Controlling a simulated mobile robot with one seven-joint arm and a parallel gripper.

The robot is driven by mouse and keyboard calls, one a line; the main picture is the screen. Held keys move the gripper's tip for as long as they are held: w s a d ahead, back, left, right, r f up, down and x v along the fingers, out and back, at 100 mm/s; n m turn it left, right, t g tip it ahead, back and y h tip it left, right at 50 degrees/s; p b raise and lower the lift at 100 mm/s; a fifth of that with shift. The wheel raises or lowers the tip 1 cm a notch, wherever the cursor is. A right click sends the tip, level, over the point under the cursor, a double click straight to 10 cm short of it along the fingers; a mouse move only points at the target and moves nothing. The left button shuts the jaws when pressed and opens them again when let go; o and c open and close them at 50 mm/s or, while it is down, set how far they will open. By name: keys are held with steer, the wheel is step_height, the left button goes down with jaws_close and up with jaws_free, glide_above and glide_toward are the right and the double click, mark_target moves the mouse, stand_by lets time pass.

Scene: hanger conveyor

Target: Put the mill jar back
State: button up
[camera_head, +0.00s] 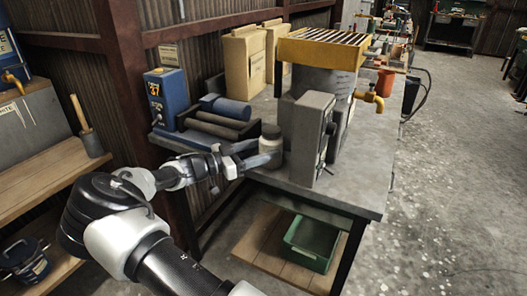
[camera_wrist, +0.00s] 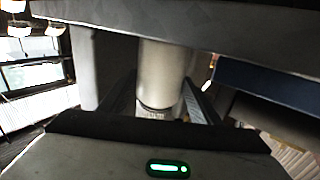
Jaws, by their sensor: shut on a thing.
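The jar (camera_head: 270,150) is pale with a dark lid and stands upright at the bench's left front, beside a grey upright box. My gripper (camera_head: 256,153) reaches in from the left and is shut on the jar. In the wrist view the pale jar (camera_wrist: 165,72) sits between the two fingers (camera_wrist: 160,98), with a dark band and ridged end toward the camera. I cannot tell whether its base touches the bench. Left of it is a dark roller frame (camera_head: 215,127) with a blue cylinder (camera_head: 226,109) lying along its back.
The grey box (camera_head: 312,138) is close right of the jar. Behind stand a yellow-topped slatted unit (camera_head: 322,50) with a tap and tan boxes (camera_head: 243,62). A blue box (camera_head: 166,98) marked 27 is by the post. The bench's right front (camera_head: 355,190) is clear.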

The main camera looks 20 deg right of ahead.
steer(key=shift+r, duration=0.1)
steer(key=o, duration=1.5)
steer(key=shift+o, duration=0.2)
steer(key=s+a, duration=0.1)
steer(key=a, duration=1.1)
steer(key=s+d+n+g+y, duration=0.4)
steer(key=s+d+y, duration=0.2)
steer(key=s+y, duration=0.5)
steer(key=s+a+r+n+t+y, duration=0.3)
steer(key=s+a+r+n+t, duration=0.1)
steer(key=s, duration=0.6)
steer(key=s+a+r+n+t+y, duration=0.4)
steer(key=s+a+r+n, duration=0.2)
steer(key=s+r+n, duration=0.2)
steer(key=shift+s+a+r+n+p, duration=0.3)
steer(key=shift+s+n+p, duration=0.2)
steer(key=shift+s, duration=0.75)
